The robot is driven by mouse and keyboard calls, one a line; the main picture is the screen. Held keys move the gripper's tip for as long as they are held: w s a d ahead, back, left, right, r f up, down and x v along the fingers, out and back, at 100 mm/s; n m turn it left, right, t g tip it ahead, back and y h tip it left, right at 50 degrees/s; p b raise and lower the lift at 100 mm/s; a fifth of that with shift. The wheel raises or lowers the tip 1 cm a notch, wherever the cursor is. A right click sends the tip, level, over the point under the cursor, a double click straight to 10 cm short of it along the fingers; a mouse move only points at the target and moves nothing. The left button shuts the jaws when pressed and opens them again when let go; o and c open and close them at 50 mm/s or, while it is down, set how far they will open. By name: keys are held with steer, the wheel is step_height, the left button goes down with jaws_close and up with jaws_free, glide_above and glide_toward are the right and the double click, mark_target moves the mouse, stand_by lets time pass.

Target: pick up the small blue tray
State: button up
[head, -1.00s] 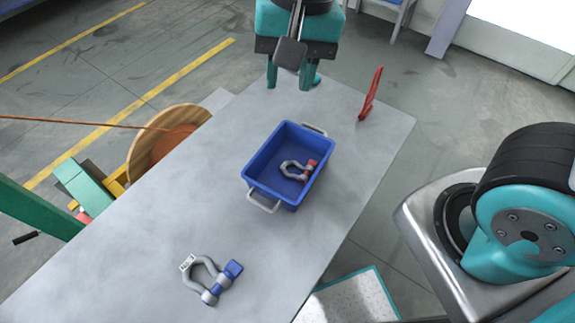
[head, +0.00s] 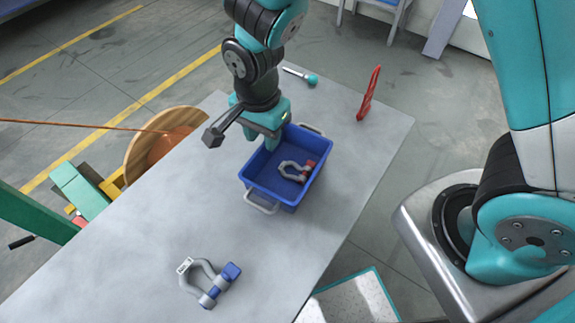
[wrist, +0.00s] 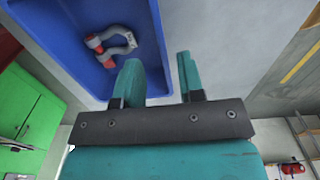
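The blue tray (head: 268,174) stands on the grey table, with metal handles at its two ends. A grey shackle with a red pin (head: 308,165) lies inside it. My gripper (head: 262,141) is open over the tray's far left side. In the wrist view the tray (wrist: 60,38) fills the upper left, with the shackle (wrist: 122,34) in it. There the gripper's fingers (wrist: 160,68) are apart and empty, with the tray's long side rim running between them in the picture. I cannot tell whether they touch it.
A larger grey shackle with a blue pin (head: 210,296) lies on the near part of the table. A red tool (head: 369,94) and a teal-handled screwdriver (head: 308,79) are at the far end. A wooden spool (head: 160,150) stands beyond the left edge.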

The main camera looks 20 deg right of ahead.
mark_target(263, 147)
steer(key=shift+s+a+f+p, duration=0.1)
steer(key=shift+f+p, duration=0.2)
steer(key=shift+f, duration=1.1)
steer(key=shift+a+f+p, duration=0.1)
steer(key=shift+f+p, duration=0.15)
steer(key=shift+f, duration=1.1)
steer(key=shift+c, duration=0.5)
jaws_close()
